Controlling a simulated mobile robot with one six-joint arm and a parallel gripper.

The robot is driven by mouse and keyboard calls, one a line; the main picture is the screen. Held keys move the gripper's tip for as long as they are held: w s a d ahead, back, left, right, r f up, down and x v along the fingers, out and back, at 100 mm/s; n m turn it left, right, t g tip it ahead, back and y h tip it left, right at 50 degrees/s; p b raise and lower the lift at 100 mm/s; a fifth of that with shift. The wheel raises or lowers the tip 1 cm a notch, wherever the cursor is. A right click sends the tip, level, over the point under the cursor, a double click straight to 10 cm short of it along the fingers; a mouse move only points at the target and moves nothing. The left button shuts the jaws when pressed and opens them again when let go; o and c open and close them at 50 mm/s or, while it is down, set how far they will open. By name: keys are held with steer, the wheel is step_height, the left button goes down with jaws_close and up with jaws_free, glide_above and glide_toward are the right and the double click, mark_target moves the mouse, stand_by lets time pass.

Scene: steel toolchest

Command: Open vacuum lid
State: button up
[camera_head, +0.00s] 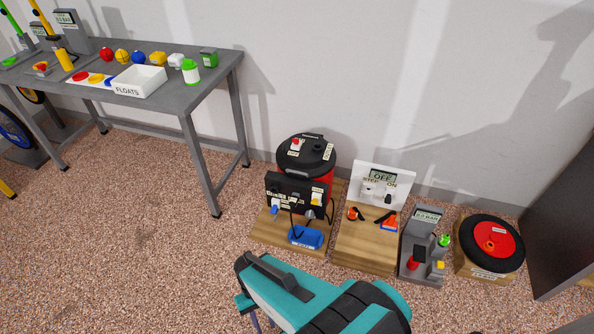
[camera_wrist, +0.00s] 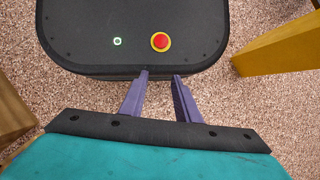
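The vacuum (camera_head: 319,182) stands on a wooden base by the wall, right of the grey table, in the head view. Its black round lid (camera_head: 318,158) lies on top of the red body and looks closed. A red knob and a white labelled part sit on the lid. My gripper (camera_wrist: 160,78) shows in the wrist view with two purple fingers apart and nothing between them. In the head view my teal arm is in front of the vacuum, low in the picture, and the fingers are mostly hidden. The gripper is apart from the vacuum.
A black panel and a blue part (camera_head: 306,237) stand before the vacuum. Right of it are a white panel stand (camera_head: 381,183), a grey device (camera_head: 416,262) and a red wheel (camera_head: 491,240). A grey table (camera_head: 213,75) stands at left. The floor at lower left is clear.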

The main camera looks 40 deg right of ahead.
steer(key=w+a+f+m+t+y+b, duration=0.1)
steer(key=w+a+m+t+y+b, duration=0.15)
steer(key=w, duration=0.65)
steer(key=w+a+m+t+y+b, duration=0.2)
steer(key=w+a+m+y, duration=0.2)
steer(key=w, duration=0.5)
steer(key=w+d+r+m+t+y+b, duration=0.25)
steer(key=w+d+m+t+b, duration=0.4)
steer(key=w+d, duration=0.85)
steer(key=w+d+r+m+t+b, duration=0.2)
steer(key=w+d+t, duration=0.1)
steer(key=w+d, duration=0.45)
steer(key=m+t+h+b, duration=0.5)
steer(key=t+h+b, duration=0.15)
steer(key=b, duration=0.45)
glide_toward(299, 173)
steer(key=s, duration=0.2)
steer(key=shift+d+r, duration=0.25)
steer(key=shift+r, duration=0.05)
steer(key=shift+w, duration=0.1)
steer(key=b+x, duration=0.2)
steer(key=x, duration=1.1)
steer(key=shift+w+a+f, duration=0.1)
steer(key=shift+w+f, duration=0.1)
steer(key=shift+w, duration=0.15)
